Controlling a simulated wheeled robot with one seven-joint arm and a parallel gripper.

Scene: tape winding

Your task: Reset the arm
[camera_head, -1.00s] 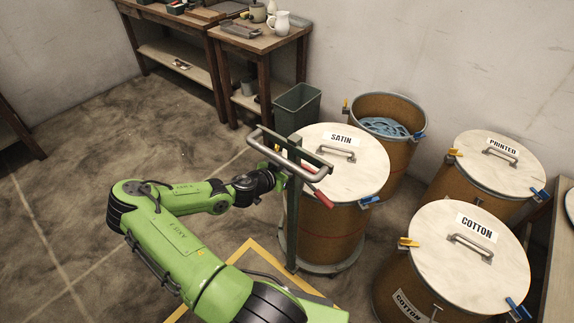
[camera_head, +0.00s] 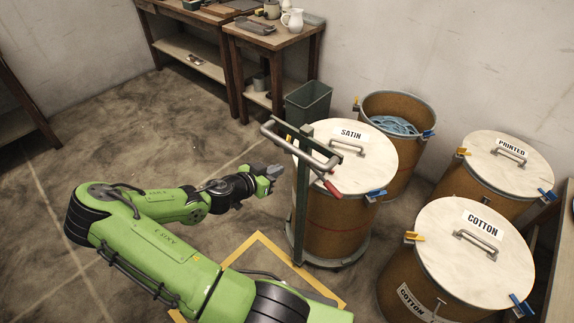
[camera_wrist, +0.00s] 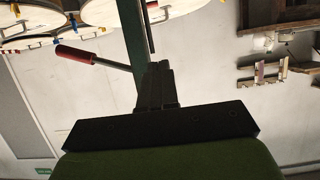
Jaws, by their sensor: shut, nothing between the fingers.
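My gripper (camera_head: 272,170) is at the end of my green arm, left of the green post of a drum trolley (camera_head: 299,215). In the wrist view my gripper (camera_wrist: 155,84) has its fingers together and holds nothing. The trolley's grey handle bar (camera_head: 297,143) and its red-gripped lever (camera_head: 332,188) stand just right of my gripper in the head view. The red lever also shows in the wrist view (camera_wrist: 77,55). My gripper appears apart from the trolley, though the exact gap is hard to tell.
The SATIN drum (camera_head: 335,228) stands on the trolley. An open drum (camera_head: 408,160) holding blue material is behind it. PRINTED (camera_head: 502,160) and COTTON (camera_head: 455,235) lidded drums are at right. A bin (camera_head: 309,106) and wooden tables (camera_head: 270,45) stand behind. The left floor is clear.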

